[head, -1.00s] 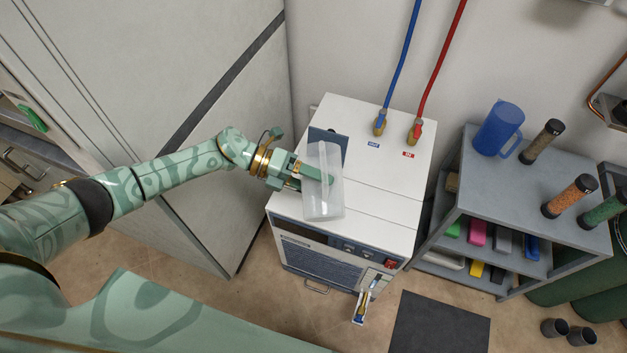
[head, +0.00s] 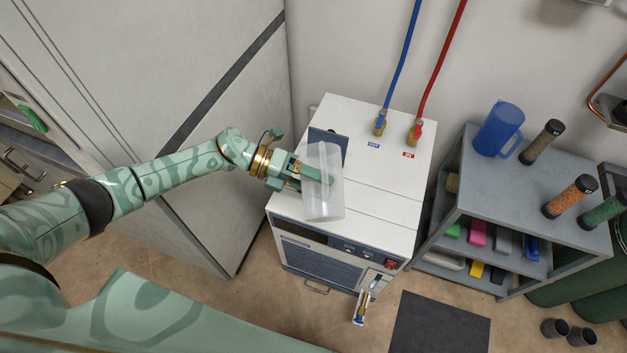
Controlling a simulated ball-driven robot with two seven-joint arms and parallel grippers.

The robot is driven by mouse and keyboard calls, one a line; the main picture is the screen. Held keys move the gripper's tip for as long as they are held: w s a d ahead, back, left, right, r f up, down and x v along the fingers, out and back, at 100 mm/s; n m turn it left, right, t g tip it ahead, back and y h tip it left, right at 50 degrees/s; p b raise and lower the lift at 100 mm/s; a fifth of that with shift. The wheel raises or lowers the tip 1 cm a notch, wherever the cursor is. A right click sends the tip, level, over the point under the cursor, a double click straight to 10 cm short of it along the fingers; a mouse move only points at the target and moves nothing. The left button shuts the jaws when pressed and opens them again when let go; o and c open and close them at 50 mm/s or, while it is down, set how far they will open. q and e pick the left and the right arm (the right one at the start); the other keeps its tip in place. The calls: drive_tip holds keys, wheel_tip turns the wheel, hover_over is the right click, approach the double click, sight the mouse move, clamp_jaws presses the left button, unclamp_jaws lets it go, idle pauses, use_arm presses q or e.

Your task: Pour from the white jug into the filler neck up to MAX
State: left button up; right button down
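The white jug (head: 325,195) is a translucent, whitish vessel. It is tilted above the left part of the white chiller-like unit's top (head: 385,200). My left gripper (head: 318,174) is at the jug's side and shut on it, partly seen through its wall. A dark blue open flap (head: 329,138) stands behind the jug on the unit's top. The filler neck is hidden behind the jug and gripper. On the unit's front, a narrow gauge-like fitting (head: 362,300) shows low at the right; no level or MAX mark can be read. My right gripper is not in view.
A blue hose (head: 404,60) and a red hose (head: 441,70) rise from brass fittings at the unit's back. A grey shelf (head: 560,195) at right carries a blue jug (head: 498,129) and several capped cylinders. A tall grey cabinet (head: 190,140) stands close on the left.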

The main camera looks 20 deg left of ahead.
use_arm(q)
drive_tip(key=shift+w+a+r+n+h+b, duration=0.1)
drive_tip(key=shift+w+r+n+h+b, duration=0.1)
drive_tip(key=shift+r+n+b, duration=0.15)
drive_tip(key=shift+w+r+n+h+b, duration=0.1)
drive_tip(key=shift+r+n+h+b, duration=0.15)
drive_tip(key=shift+r+n, duration=0.15)
idle(5.3)
